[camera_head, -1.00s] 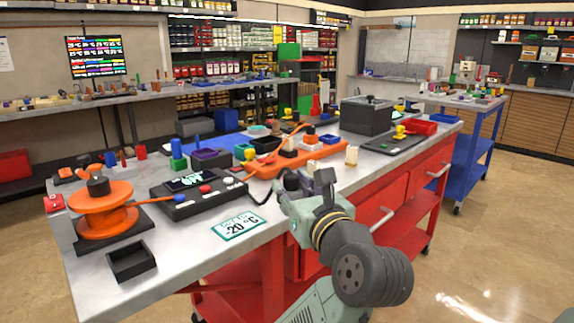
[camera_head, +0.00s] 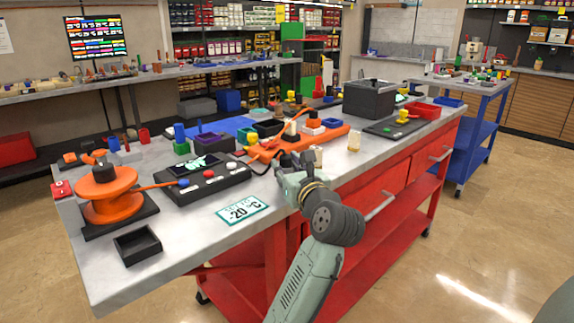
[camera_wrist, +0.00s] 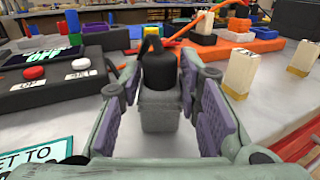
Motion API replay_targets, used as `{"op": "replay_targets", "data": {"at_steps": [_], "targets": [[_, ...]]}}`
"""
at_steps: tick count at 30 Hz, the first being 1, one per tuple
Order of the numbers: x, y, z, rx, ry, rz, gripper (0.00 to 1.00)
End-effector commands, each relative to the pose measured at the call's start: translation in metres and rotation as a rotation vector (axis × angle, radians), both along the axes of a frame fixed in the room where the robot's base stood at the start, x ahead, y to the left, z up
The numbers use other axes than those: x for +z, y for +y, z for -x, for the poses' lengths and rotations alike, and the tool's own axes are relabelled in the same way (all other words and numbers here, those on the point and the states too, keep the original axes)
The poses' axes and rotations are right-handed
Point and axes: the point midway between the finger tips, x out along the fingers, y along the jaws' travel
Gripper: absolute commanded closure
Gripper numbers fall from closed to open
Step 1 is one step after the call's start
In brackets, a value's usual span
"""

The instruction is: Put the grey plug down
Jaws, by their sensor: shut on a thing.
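The grey plug (camera_wrist: 160,103) shows in the wrist view as a grey block with a rounded black top. It stands upright between the purple pads of my gripper (camera_wrist: 162,110), which is shut on it. The bare grey tabletop shows around its lower end; I cannot tell whether it touches the table. In the head view my gripper (camera_head: 287,170) is over the front edge area of the workbench (camera_head: 180,230), right of the black control box (camera_head: 203,176). The plug is mostly hidden there by my gripper and wrist.
Two cream blocks (camera_wrist: 239,72) (camera_wrist: 303,58) stand to the right in the wrist view. The control box (camera_wrist: 60,80) with red and white buttons is close on the left. A temperature sign (camera_head: 242,210) lies at the front. An orange tray (camera_head: 320,136) lies behind.

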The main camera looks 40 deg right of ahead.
Motion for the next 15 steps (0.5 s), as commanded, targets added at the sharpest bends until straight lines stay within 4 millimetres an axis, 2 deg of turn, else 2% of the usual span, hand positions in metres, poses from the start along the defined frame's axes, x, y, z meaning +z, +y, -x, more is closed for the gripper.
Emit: {"op": "replay_targets", "data": {"at_steps": [10,11,15], "targets": [[-0.0032,0.0004,0.0001,0.001,-0.001,0.0,0.98],[-0.0032,0.0002,0.0003,0.001,-0.001,0.0,0.68],[-0.0028,0.0002,0.0003,0.0,-0.001,0.0,0.58]]}}
